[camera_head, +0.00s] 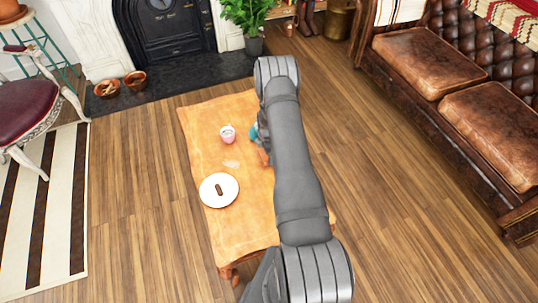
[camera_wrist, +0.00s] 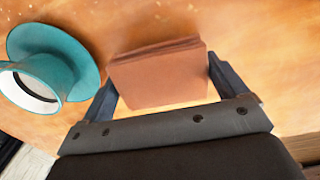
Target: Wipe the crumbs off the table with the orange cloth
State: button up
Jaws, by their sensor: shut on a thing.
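The orange cloth (camera_wrist: 160,78), a folded brick-coloured block, sits between the two fingers of my gripper (camera_wrist: 161,82) in the wrist view. The gripper is shut on it, low over or on the wooden table (camera_head: 255,228); whether the cloth touches the top I cannot tell. In the head view my arm hides most of the gripper, and a bit of the cloth (camera_head: 264,157) shows left of the arm. Pale crumbs (camera_head: 231,164) lie in a patch on the table, left of the cloth. Small light specks also show along the top of the wrist view (camera_wrist: 165,12).
A teal cup (camera_wrist: 38,84) on a teal saucer (camera_wrist: 78,45) stands close left of the cloth in the wrist view. A pink-and-white cup (camera_head: 227,134) stands behind the crumbs. A white plate (camera_head: 207,196) with a brown item lies in front of them. The table's front is clear.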

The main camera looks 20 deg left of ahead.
jog(key=shift+r, duration=2.65)
